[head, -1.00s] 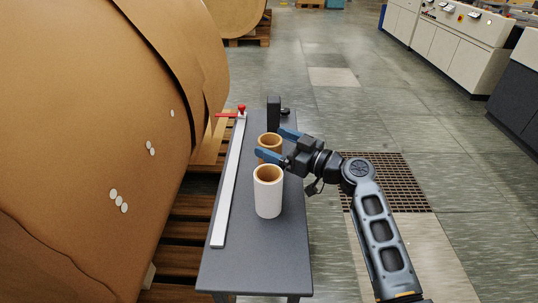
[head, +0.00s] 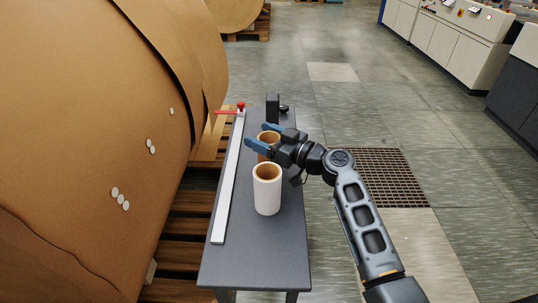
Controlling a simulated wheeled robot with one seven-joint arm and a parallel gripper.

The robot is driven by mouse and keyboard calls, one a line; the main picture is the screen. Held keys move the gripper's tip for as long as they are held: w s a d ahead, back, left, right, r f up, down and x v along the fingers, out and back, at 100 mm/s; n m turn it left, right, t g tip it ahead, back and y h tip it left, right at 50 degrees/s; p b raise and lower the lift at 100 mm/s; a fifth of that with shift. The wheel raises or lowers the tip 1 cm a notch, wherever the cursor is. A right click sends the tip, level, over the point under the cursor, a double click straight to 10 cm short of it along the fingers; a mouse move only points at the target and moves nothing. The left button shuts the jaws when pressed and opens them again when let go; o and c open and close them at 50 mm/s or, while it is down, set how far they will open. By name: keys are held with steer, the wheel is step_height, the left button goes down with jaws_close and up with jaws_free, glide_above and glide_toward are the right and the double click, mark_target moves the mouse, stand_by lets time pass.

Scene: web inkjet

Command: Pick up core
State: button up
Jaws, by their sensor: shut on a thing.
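Two cardboard cores stand upright on a narrow dark grey table (head: 255,265). The near core (head: 267,195) is a white cylinder with a brown inside and stands free in front of my gripper. The far core (head: 269,137) is brown at its open top; its lower part is mostly hidden by the near core and my gripper. My gripper (head: 259,136) reaches in from the right, its two blue fingers on either side of the far core near its top, shut on it. The far core still appears to stand on the table.
A long pale ruler (head: 228,185) with a red clamp (head: 240,107) lies along the table's left side. A black upright block (head: 272,107) stands at the back. A huge brown paper roll (head: 90,140) fills the left. Open floor lies to the right.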

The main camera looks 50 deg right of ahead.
steer(key=c, duration=0.5)
